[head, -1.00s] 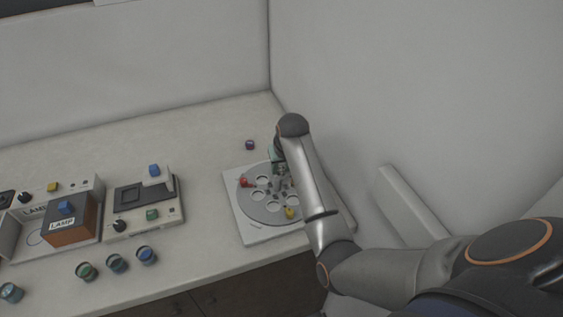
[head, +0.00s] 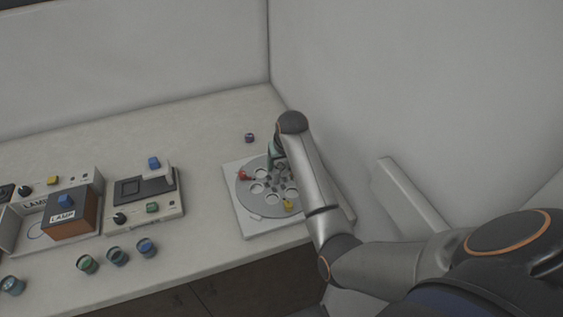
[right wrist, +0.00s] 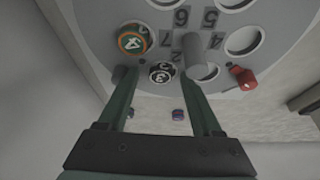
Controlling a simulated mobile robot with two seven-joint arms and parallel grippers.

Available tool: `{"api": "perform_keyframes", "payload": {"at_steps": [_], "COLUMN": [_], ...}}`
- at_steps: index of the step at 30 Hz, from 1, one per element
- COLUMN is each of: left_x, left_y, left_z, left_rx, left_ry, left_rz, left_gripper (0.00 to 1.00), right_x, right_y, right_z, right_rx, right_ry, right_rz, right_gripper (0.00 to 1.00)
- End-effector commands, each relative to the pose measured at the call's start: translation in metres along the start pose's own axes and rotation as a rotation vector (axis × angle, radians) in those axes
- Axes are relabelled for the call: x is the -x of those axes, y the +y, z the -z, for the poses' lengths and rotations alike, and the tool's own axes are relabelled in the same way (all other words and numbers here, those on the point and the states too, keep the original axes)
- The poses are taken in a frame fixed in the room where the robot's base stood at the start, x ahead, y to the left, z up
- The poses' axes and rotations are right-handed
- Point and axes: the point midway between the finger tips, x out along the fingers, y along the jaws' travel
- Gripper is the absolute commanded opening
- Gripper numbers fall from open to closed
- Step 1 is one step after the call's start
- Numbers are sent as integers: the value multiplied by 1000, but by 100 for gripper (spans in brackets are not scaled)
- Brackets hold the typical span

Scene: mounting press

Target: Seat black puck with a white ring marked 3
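In the right wrist view the black puck with a white ring marked 3 (right wrist: 162,73) is at the rim of the grey disc, between my right fingertips. My right gripper (right wrist: 163,80) is open, with a gap on both sides of the puck. Whether the puck is fully down in a hole cannot be told. In the head view the right gripper (head: 272,154) is over the far side of the disc (head: 246,200), partly hidden by my arm. The puck is hidden there. My left gripper is not in view.
A puck with an orange ring marked 4 (right wrist: 135,40) sits close to the left finger. A grey post (right wrist: 200,57) and a red knob (right wrist: 243,78) stand on the right. A small purple puck (head: 249,138) lies behind the disc's plate. Several pucks stand at the front left.

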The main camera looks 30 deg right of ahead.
Motion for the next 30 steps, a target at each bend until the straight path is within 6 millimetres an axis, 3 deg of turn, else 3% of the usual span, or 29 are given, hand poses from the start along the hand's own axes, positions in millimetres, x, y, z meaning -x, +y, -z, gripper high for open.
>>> {"api": "perform_keyframes", "payload": {"at_steps": [11,14,24,30], "left_x": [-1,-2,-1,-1], "left_y": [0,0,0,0], "left_z": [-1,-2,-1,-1], "left_rx": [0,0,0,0], "left_ry": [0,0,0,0], "left_rz": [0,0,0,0], "left_gripper": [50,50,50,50], "right_x": [7,20,93,119], "right_y": [-1,-1,0,0], "right_z": [-1,-1,1,0], "right_rx": [1,1,0,1], "right_ry": [-3,0,6,2], "right_rz": [3,2,1,0], "right_gripper": [70,70,70,70]}}
